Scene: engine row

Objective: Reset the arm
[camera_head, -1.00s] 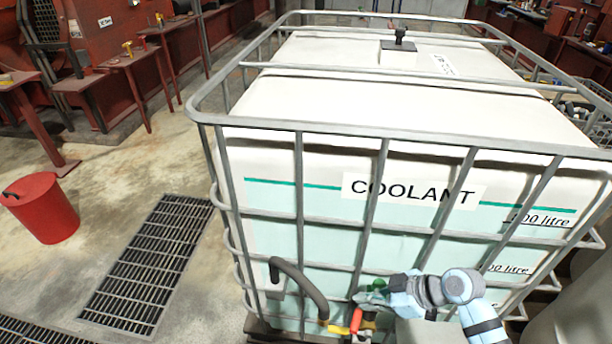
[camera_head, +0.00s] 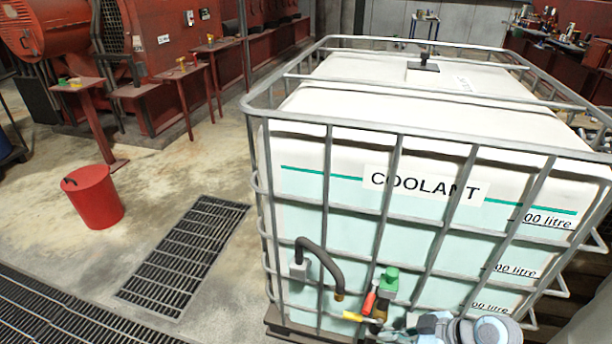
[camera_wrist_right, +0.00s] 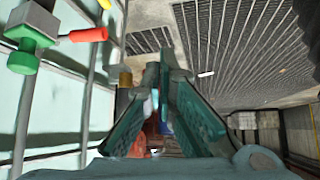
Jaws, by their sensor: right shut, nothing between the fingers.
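My right arm comes in at the bottom edge of the head view, with its gripper (camera_head: 396,336) just below the tank's valve and partly cut off. In the right wrist view the gripper's two fingers (camera_wrist_right: 163,82) meet at the tips, with nothing held. The valve with a green cap (camera_head: 389,280) and a red handle (camera_head: 369,303) sits low on the front of the coolant tank (camera_head: 330,190). In the wrist view the green cap (camera_wrist_right: 24,60) and red handle (camera_wrist_right: 88,35) are at the upper left, apart from the fingers. My left gripper is not in view.
A metal cage (camera_head: 393,190) surrounds the tank, and a dark hose (camera_head: 325,265) bends down its front. A red bucket (camera_head: 93,198) and floor grates (camera_head: 185,255) are at the left. Red stands (camera_head: 90,120) line the back left.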

